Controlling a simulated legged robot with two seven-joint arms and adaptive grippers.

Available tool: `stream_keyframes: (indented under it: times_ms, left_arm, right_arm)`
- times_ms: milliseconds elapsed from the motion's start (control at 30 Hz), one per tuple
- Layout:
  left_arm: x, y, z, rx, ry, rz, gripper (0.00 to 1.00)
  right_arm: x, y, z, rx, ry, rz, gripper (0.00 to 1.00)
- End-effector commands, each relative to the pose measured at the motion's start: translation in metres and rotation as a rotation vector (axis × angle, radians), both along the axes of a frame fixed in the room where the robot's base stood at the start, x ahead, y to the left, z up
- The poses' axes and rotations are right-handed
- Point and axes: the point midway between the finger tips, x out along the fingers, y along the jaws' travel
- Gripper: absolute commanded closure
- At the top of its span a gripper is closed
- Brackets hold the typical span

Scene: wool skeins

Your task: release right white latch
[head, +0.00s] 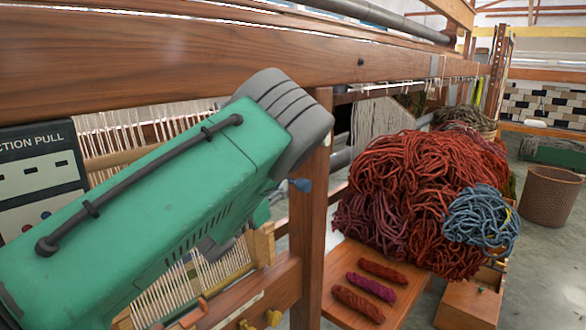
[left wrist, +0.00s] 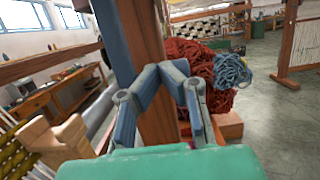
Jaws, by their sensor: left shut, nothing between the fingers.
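A dark panel (head: 40,172) lettered "CTION PULL" stands at the left edge of the head view, partly hidden by my green left arm. White pieces (head: 30,168) show on it; I cannot tell whether one is the right white latch. My left gripper (head: 302,185) shows only as a small blue tip past the grey end of my arm, in front of a wooden post. In the left wrist view its blue fingers (left wrist: 160,74) are shut and empty, before the post (left wrist: 150,60). The panel does not show there. My right gripper is not in view.
A loom beam (head: 200,50) crosses the top, with pale warp threads below. A big pile of red wool (head: 420,190) with a blue skein (head: 482,220) stands right of the post. Small skeins lie on a wooden board (head: 335,258). Open floor and a basket (head: 548,195) are at right.

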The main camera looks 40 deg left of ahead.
Motion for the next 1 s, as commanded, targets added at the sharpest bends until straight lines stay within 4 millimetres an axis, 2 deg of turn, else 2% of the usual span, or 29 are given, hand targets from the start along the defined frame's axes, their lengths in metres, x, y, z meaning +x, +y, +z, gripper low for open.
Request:
stream_keyframes:
  times_ms: [467, 533, 700, 1000]
  left_arm:
    - [0.092, -0.007, 0.028, -0.001, -0.004, 0.0, 1.0]
    - [0.088, -0.006, 0.043, -0.003, -0.003, 0.002, 1.0]
    - [0.087, -0.006, 0.06, -0.002, -0.002, 0.002, 1.0]
    - [0.088, -0.007, 0.063, -0.001, 0.001, 0.001, 1.0]
  right_arm:
    - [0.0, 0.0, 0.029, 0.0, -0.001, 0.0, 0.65]
    - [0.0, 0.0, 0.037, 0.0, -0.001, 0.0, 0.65]
    - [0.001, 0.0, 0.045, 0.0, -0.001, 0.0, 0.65]
    - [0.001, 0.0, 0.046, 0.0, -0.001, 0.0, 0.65]
